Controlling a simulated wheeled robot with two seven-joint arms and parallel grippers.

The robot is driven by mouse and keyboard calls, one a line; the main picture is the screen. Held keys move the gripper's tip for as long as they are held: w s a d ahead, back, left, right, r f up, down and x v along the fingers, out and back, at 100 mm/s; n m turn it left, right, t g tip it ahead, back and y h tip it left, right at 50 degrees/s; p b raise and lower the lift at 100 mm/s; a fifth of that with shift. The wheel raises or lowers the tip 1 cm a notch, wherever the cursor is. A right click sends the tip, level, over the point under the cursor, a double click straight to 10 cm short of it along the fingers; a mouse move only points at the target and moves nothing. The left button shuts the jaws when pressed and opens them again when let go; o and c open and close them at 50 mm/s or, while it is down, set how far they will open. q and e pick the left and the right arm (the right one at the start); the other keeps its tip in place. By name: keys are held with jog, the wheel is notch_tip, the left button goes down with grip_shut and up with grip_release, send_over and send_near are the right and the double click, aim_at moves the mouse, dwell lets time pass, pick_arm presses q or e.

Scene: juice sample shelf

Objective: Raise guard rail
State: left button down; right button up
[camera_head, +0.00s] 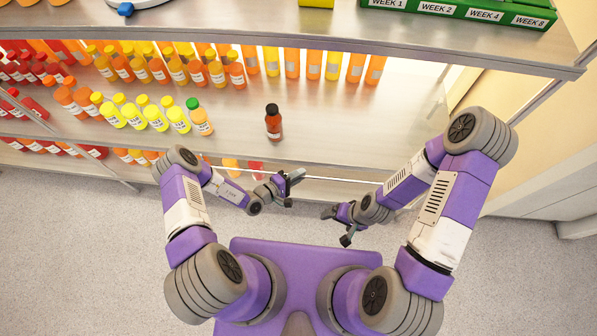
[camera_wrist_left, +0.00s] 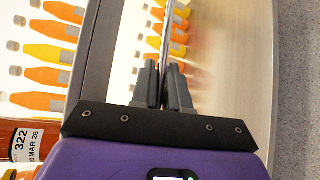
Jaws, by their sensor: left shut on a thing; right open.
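The guard rail (camera_head: 340,180) is a thin metal bar along the front of the shelf, below its front edge in the head view. In the left wrist view the rail (camera_wrist_left: 167,28) runs up and away from between the fingers. My left gripper (camera_head: 293,187) is shut on the rail; its fingers (camera_wrist_left: 163,88) close around it in the wrist view. Part of the rail is hidden behind my left arm and gripper. My right gripper (camera_head: 337,226) is open and empty, lower and to the right, apart from the rail.
A dark red bottle with a black cap (camera_head: 273,124) stands alone on the middle shelf (camera_head: 345,130). Rows of yellow, orange and red bottles fill its left and back. The upper shelf carries a green labelled box (camera_head: 455,10). The shelf's right part is clear.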

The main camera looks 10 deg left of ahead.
pick_arm(q)
jog(key=shift+s+r+n+g+y+p, duration=0.25)
jog(key=shift+s+n+g+p, duration=0.35)
jog(key=shift+p, duration=0.8)
jog(key=shift+s+r+n+g+y+p, duration=0.35)
jog(key=shift+s+g+p, duration=0.35)
jog(key=shift+p, duration=0.7)
jog(key=shift+s+r+n+g+y+p, duration=0.2)
jog(key=shift+s+n+g+p, duration=0.45)
jog(key=shift+p, duration=0.75)
jog(key=shift+w, duration=0.15)
jog(key=c, duration=1.2)
grip_release()
jog(key=shift+g, duration=0.25)
jog(key=shift+c, duration=0.2)
jog(key=p+v, duration=0.1)
jog(key=v, duration=0.6)
jog(key=shift+a+p, duration=0.2)
jog(key=shift+p, duration=0.15)
jog(key=shift+r, duration=0.1)
